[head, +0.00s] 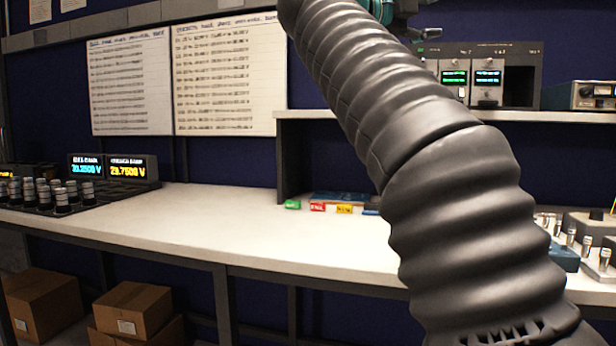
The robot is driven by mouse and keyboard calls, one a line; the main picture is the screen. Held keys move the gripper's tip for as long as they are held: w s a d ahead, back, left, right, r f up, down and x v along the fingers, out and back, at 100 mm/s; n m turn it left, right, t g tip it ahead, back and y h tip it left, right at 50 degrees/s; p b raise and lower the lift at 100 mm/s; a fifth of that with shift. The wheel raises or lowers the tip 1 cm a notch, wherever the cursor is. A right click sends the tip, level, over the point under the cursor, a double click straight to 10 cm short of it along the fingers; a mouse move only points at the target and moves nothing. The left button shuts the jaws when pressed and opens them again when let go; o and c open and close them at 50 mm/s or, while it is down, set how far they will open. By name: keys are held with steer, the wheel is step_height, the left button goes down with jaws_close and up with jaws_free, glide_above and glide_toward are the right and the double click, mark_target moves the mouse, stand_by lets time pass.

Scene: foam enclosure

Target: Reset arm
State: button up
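My arm, in a ribbed dark grey sleeve, crosses the head view from the lower right up to the top edge, where it leaves the picture. A teal and dark part (382,10) shows at the top edge just right of the sleeve; I cannot tell what it is. My gripper's fingers are not in view, so whether they hold anything is hidden. The arm covers part of the workbench (190,225) and the shelf (560,116) behind it.
Two voltage displays (113,168) and a rack of small cylinders (55,197) stand on the bench's left. Coloured labelled blocks (317,207) lie mid-bench. Instruments (487,76) sit on the shelf. Metal-topped parts (587,245) stand at right. Cardboard boxes (132,310) are below. The left-middle bench is clear.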

steer(key=w+a+n+t+y, duration=0.5)
steer(key=a+n+t+y, duration=0.1)
steer(key=a+n+t, duration=0.15)
steer(key=w+a+n+t+y, duration=0.5)
steer(key=a+n+t+y, duration=0.1)
steer(key=a+n, duration=0.25)
steer(key=a+f+n+g+y, duration=0.35)
steer(key=f+n+y, duration=0.25)
steer(key=f, duration=0.3)
steer(key=a+f+n+g+y, duration=0.3)
steer(key=a+f+n+y, duration=0.25)
steer(key=f, duration=0.35)
steer(key=s+d+f+n+g+h, duration=0.1)
steer(key=s+d+f+g, duration=0.3)
steer(key=f, duration=0.5)
steer(key=s+d+f+n+g+h, duration=0.15)
steer(key=s+f, duration=0.35)
steer(key=f, duration=0.5)
steer(key=s+d+f+g, duration=0.3)
steer(key=s+f+g, duration=0.15)
steer(key=f, duration=0.45)
steer(key=s+d+f+g+h, duration=0.1)
steer(key=s+d+f+h, duration=0.1)
steer(key=s+d+f, duration=0.5)
steer(key=s+d+f+m+g+h, duration=0.1)
steer(key=s+d+f, duration=0.5)
steer(key=s, duration=0.6)
steer(key=shift+s+d+f+h, duration=0.25)
steer(key=shift+d+f+h, duration=0.15)
steer(key=shift+f+h, duration=0.45)
